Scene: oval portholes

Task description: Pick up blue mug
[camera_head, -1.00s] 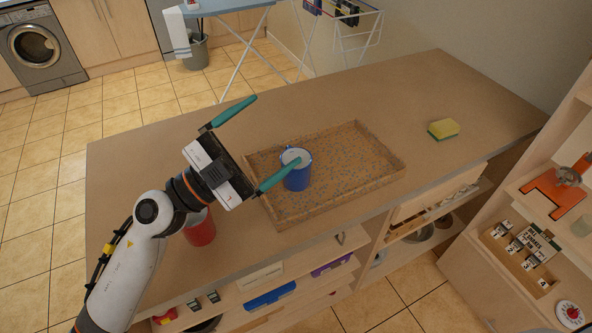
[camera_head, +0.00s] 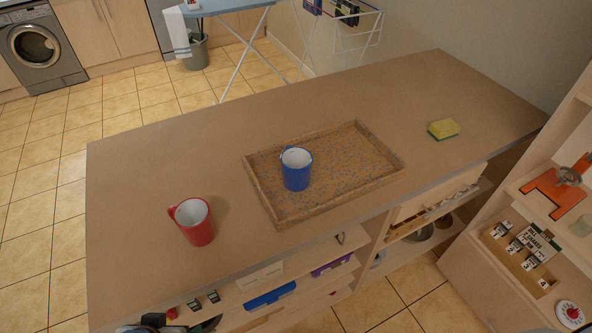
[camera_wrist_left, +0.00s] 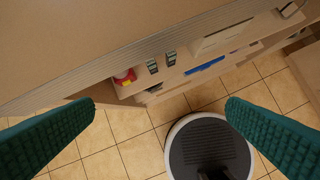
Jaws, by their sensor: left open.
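The blue mug (camera_head: 297,172) stands upright in the left part of a speckled wooden tray (camera_head: 377,188) on the counter, its white inside showing. My left gripper is out of the head view. In the left wrist view its green fingers (camera_wrist_left: 160,128) are wide apart with nothing between them. They hang over the floor beside the counter's front edge, away from the mug. The mug does not show in the wrist view. My right gripper is in no view.
A red mug (camera_head: 199,226) stands on the counter (camera_head: 140,190) left of the tray. A yellow and green sponge (camera_head: 443,129) lies right of the tray. Shelves under the counter hold a blue item (camera_head: 269,296). The counter's left and far parts are clear.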

